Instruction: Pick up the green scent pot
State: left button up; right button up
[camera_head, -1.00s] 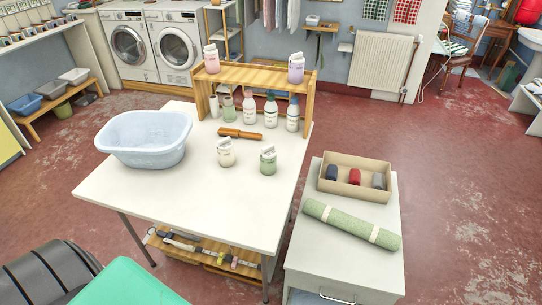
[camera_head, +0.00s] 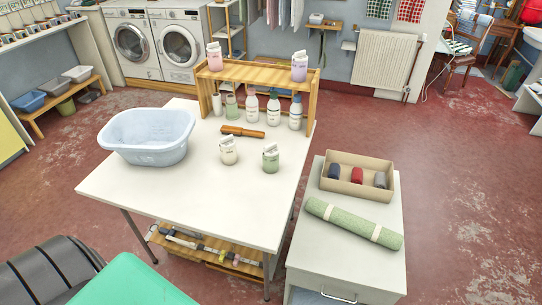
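The green scent pot (camera_head: 270,158) stands upright on the white table (camera_head: 190,205), towards its right edge. It is pale green with a white top. A similar cream pot (camera_head: 228,151) stands just to its left, with a small gap between them. A pink pot (camera_head: 214,55) and a purple pot (camera_head: 299,66) stand on top of the wooden shelf. Neither of my grippers shows in the head view.
A blue basin (camera_head: 147,137) stands on the table's left. A wooden roller-shaped tool (camera_head: 242,131) lies behind the pots, with several bottles (camera_head: 273,109) under the wooden shelf (camera_head: 258,77). A white cabinet (camera_head: 345,265) at right bears a rolled green mat (camera_head: 352,223) and a box (camera_head: 358,187).

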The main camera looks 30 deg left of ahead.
aim_at(270, 164)
jog(key=i+j+u, duration=0.25)
jog(key=i+j, duration=0.2)
jog(key=j, duration=0.25)
jog(key=i+j+u, duration=0.25)
jog(key=i+j, duration=0.3)
